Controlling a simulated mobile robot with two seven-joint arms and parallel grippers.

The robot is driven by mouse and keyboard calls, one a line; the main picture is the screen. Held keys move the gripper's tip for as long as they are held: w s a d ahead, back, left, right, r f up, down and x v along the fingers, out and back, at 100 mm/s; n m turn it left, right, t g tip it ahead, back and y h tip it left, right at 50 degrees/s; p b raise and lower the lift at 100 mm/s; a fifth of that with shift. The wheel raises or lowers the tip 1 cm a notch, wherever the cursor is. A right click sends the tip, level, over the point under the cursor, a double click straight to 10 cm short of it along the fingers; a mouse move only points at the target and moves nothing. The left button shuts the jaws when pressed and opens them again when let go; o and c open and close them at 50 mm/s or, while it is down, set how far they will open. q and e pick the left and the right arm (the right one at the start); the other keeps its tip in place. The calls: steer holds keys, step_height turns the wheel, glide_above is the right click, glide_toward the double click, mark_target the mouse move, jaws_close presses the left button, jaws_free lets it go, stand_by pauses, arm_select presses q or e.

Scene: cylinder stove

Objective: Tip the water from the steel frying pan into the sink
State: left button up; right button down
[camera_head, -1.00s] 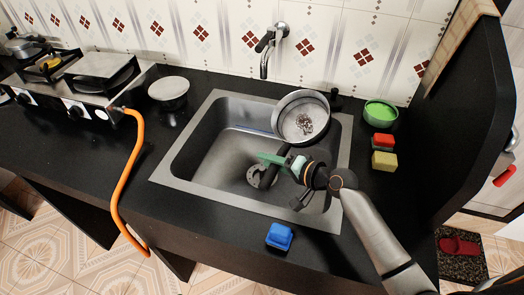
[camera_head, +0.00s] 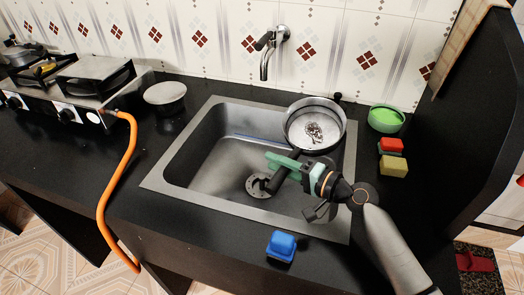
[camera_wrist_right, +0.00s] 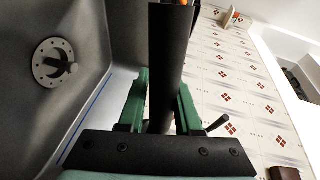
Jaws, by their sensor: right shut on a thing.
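The steel frying pan (camera_head: 318,122) is held over the right back part of the sink. Its inside faces up toward the head camera and shows a bright patterned patch; I cannot tell how much water is in it. My right gripper (camera_head: 281,165), with green fingers, is shut on the pan's black handle (camera_head: 289,158). In the right wrist view the handle (camera_wrist_right: 169,65) runs between the green fingers (camera_wrist_right: 161,100). The steel sink (camera_head: 205,157) lies below, with its drain (camera_head: 258,186) visible; the drain also shows in the wrist view (camera_wrist_right: 52,62). My left gripper is out of view.
The faucet (camera_head: 265,62) is on the wall behind the sink. A green bowl (camera_head: 385,119), a red sponge (camera_head: 391,146) and a yellow sponge (camera_head: 393,166) sit to the right. A blue object (camera_head: 281,246) is in front. A stove (camera_head: 78,100) with an orange hose (camera_head: 125,190) stands left.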

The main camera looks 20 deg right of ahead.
steer(key=shift+r, duration=0.1)
step_height(320, 180, up, 4)
steer(key=p, duration=0.3)
steer(key=shift+p, duration=0.35)
